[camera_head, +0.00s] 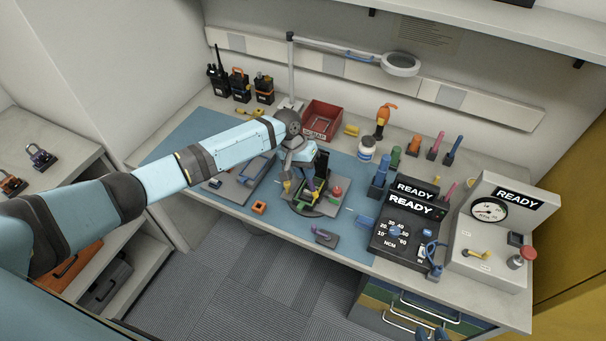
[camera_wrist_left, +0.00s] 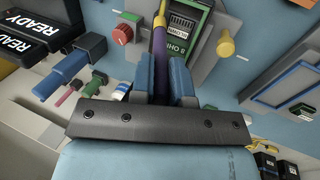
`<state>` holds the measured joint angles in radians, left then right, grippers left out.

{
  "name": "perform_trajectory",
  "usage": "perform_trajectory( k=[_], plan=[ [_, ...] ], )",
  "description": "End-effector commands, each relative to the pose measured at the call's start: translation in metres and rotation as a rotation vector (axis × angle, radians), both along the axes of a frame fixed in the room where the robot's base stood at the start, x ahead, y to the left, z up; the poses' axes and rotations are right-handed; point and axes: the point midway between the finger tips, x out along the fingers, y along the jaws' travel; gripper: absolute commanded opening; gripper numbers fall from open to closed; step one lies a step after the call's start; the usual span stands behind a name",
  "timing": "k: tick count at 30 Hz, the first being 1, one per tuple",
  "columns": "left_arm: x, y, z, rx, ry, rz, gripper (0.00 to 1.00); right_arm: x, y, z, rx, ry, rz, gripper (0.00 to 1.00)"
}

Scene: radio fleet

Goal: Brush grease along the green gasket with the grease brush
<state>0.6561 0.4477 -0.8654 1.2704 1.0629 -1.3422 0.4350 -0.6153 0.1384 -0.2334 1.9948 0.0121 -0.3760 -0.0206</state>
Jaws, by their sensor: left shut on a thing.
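My left gripper (camera_head: 304,172) is shut on the purple handle of the grease brush (camera_head: 308,186), above the middle of the bench. In the left wrist view the gripper (camera_wrist_left: 164,72) has the brush handle (camera_wrist_left: 159,45) between its blue fingers. The brush's far end runs up to the top of that view, and its bristles are not clear. The green gasket (camera_wrist_left: 208,40) edges a dark unit with an 8 OHM label, just beside the brush. I cannot tell whether the brush touches it.
The unit stands in a fixture with a red knob (camera_head: 336,191) and a yellow knob (camera_wrist_left: 225,47). A READY torque box (camera_head: 405,237) and a gauge tester (camera_head: 490,240) stand right. A red bin (camera_head: 322,118) and lamp (camera_head: 400,65) are behind. An orange part (camera_head: 259,207) lies in front.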

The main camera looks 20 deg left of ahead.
Motion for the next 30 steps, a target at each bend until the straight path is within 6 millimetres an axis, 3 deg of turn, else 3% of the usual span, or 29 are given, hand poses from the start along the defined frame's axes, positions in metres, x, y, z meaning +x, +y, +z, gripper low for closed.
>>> perform_trajectory(
  k=[20,30],
  plan=[
    [0.042,-0.003,0.001,0.000,-0.003,0.002,0.00,-0.001,-0.001,-0.019,-0.002,0.004,-0.001,0.34],
    [0.034,-0.002,0.006,0.000,-0.002,0.002,0.00,-0.001,-0.001,-0.002,-0.002,0.004,-0.001,0.34]
  ],
)
